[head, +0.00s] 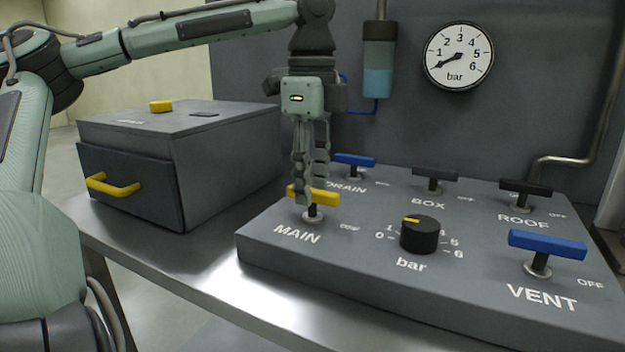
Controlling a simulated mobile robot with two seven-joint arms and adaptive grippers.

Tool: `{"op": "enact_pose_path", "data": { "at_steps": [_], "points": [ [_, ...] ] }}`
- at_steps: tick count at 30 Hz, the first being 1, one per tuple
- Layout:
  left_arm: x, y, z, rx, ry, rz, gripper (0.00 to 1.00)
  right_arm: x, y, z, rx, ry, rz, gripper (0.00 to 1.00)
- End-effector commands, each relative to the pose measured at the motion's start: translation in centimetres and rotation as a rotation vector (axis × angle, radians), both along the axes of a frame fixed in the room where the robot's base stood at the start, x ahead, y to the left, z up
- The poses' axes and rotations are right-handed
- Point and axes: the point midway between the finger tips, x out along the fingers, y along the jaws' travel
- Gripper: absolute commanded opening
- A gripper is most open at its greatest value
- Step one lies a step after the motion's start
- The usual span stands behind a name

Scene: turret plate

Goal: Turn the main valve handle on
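The yellow MAIN valve handle (329,198) is a T-shaped bar on a short metal stem at the left front of the grey panel. The bar lies roughly left to right, with the word OFF printed to the right of its stem. My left gripper (312,196) points straight down over this handle. One finger passes in front of the bar and the other appears behind it. The fingers hide part of the bar, so I cannot tell whether they press on it. My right gripper is not in view.
The panel also has DRAIN (355,160), BOX (435,180), ROOF (525,193) and VENT (547,244) handles and a black bar knob (420,235). A grey drawer box (225,150) stands left on the metal table (225,262).

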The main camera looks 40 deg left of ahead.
Motion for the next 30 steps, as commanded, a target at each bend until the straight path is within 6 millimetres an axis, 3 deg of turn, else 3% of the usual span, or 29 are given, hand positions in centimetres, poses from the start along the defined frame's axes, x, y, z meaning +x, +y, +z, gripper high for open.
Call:
{"op": "enact_pose_path", "data": {
  "at_steps": [7,16,30],
  "points": [
    [0.0,0.0,-0.1,0.000,-0.001,0.000,0.36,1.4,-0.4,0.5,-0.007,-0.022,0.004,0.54],
    [0.0,0.0,-0.1,0.000,-0.001,0.000,0.00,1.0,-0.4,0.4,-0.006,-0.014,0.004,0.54],
    [0.0,0.0,0.0,0.003,-0.001,0.059,0.00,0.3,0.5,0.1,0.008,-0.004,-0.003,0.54]
  ]
}}
